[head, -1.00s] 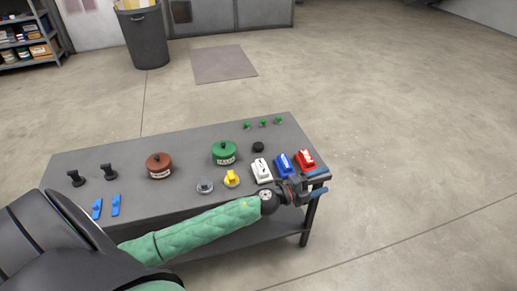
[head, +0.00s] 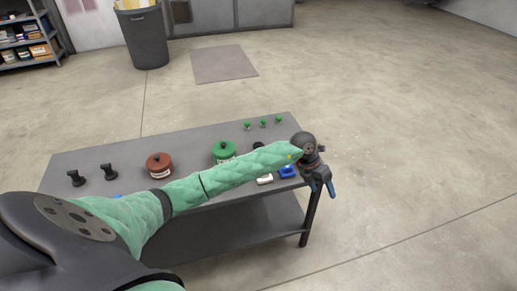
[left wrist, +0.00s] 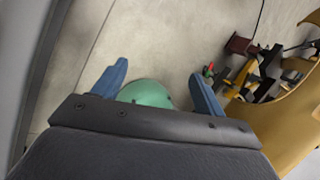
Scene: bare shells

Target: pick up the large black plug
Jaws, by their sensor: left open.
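Two black upright pieces stand at the left of the grey table in the head view, one farther left (head: 76,179) and one beside it (head: 108,172). A low round black piece (head: 258,146) sits near the table's right part, mostly hidden behind my left arm. I cannot tell which of these is the large black plug. My left gripper (head: 322,188) is open and empty, off the table's right end, well away from the left black pieces. Its two blue fingers stand apart in the left wrist view (left wrist: 160,80). My right gripper is not in view.
The table (head: 125,155) holds a red-brown pot (head: 159,164), a green pot (head: 224,151), several small green pieces (head: 263,122), a white block (head: 265,180) and a blue block (head: 287,171). My left arm crosses above the table. Open floor lies right of it.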

